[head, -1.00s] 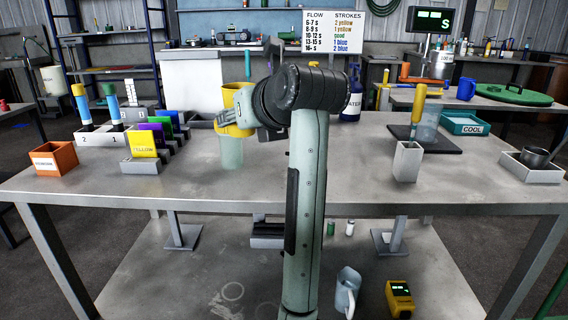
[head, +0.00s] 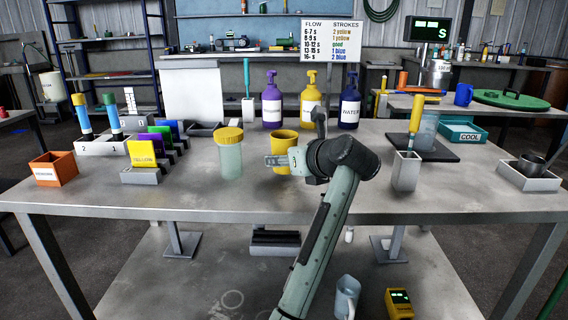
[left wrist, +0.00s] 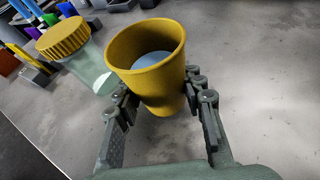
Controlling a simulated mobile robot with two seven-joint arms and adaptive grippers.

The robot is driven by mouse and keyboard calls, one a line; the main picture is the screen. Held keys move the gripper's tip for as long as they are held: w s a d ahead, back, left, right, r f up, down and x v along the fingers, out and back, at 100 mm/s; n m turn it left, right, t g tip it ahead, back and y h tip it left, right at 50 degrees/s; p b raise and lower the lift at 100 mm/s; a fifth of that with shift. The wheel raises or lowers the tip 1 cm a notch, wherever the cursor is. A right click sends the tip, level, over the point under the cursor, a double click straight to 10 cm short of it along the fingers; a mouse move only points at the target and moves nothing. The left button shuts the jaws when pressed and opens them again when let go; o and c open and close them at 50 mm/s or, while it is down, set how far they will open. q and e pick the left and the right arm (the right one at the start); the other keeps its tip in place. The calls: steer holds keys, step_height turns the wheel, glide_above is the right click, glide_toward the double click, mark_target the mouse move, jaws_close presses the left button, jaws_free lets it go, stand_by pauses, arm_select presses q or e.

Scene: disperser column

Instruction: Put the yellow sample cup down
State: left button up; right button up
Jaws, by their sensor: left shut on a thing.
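The yellow sample cup (head: 283,150) is upright at the middle of the table (head: 250,196), just right of the clear jar with a yellow lid (head: 229,150). My left gripper (head: 284,160) is shut on the cup from the right. In the left wrist view the yellow cup (left wrist: 155,75) sits between the two fingers (left wrist: 160,115), with something grey-blue inside it. The cup's base is at or very near the tabletop; whether it touches is hard to tell. My right gripper is not in view.
Purple, yellow and blue pump bottles (head: 310,100) stand behind the cup. The lidded jar (left wrist: 90,60) is close beside it. A card holder with a yellow card (head: 142,153) is at left, and a grey square holder (head: 405,171) is at right. The table front is clear.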

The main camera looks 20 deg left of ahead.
arm_select(q)
steer(key=shift+f, duration=0.7)
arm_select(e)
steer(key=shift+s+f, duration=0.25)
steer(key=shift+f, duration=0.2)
arm_select(q)
steer(key=shift+f, duration=0.15)
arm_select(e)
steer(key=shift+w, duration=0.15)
